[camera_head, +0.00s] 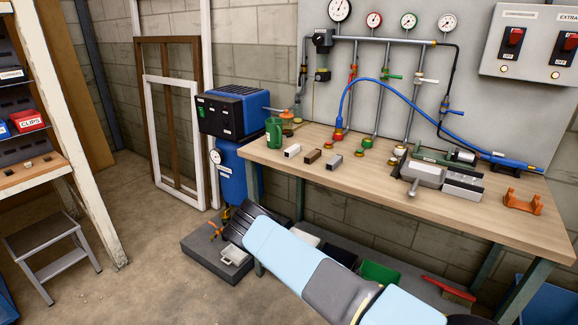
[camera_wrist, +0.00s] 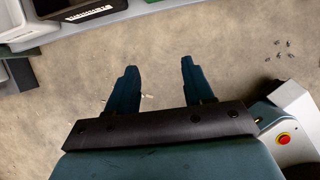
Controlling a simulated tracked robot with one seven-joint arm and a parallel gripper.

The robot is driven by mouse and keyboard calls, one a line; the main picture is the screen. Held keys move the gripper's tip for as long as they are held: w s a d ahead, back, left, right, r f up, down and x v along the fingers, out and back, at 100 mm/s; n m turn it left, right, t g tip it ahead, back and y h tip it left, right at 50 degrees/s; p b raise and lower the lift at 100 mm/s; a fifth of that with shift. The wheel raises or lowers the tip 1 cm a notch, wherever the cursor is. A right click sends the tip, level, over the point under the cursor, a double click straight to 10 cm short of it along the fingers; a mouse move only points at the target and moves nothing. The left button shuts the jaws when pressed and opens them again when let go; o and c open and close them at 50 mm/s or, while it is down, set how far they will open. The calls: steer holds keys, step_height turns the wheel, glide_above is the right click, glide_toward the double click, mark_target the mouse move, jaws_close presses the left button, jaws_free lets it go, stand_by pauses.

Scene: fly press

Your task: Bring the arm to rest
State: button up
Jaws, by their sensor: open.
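My arm (camera_head: 300,262) reaches from the bottom right of the head view toward the left, in front of the workbench (camera_head: 470,213) and low beside its front edge. In the wrist view my gripper (camera_wrist: 157,68) is open. Its two dark fingers stand well apart, with only bare concrete floor showing between them. It holds nothing. In the head view the fingers cannot be made out clearly.
A blue machine (camera_head: 238,178) stands left of the bench. The bench carries a green mug (camera_head: 273,132), small blocks, a grey vise (camera_head: 423,177) and an orange bracket (camera_head: 522,203). A step stool (camera_head: 42,240) stands left.

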steer(key=w+a+r+m, duration=0.2)
steer(key=w+r+m, duration=0.25)
steer(key=r, duration=0.65)
steer(key=w+a+r+m, duration=0.25)
steer(key=r+m, duration=0.25)
steer(key=r, duration=0.6)
step_height(320, 180, up, 24)
steer(key=s+d+m, duration=0.3)
steer(key=m, duration=0.5)
steer(key=s+d+r+m+t+y, duration=0.1)
steer(key=s+r+m, duration=0.2)
steer(key=s+r, duration=0.55)
steer(key=s+d+r+m+y, duration=0.1)
steer(key=s+r+m, duration=0.35)
steer(key=r, duration=0.75)
steer(key=s+r+m, duration=0.2)
steer(key=s+r, duration=0.2)
steer(key=s, duration=0.6)
steer(key=s+r+m, duration=0.2)
steer(key=s+r, duration=0.3)
steer(key=s, duration=0.5)
steer(key=shift+t+y, duration=0.3)
steer(key=shift+t, duration=0.1)
steer(key=shift+o, duration=0.2)
steer(key=shift+s, duration=0.1)
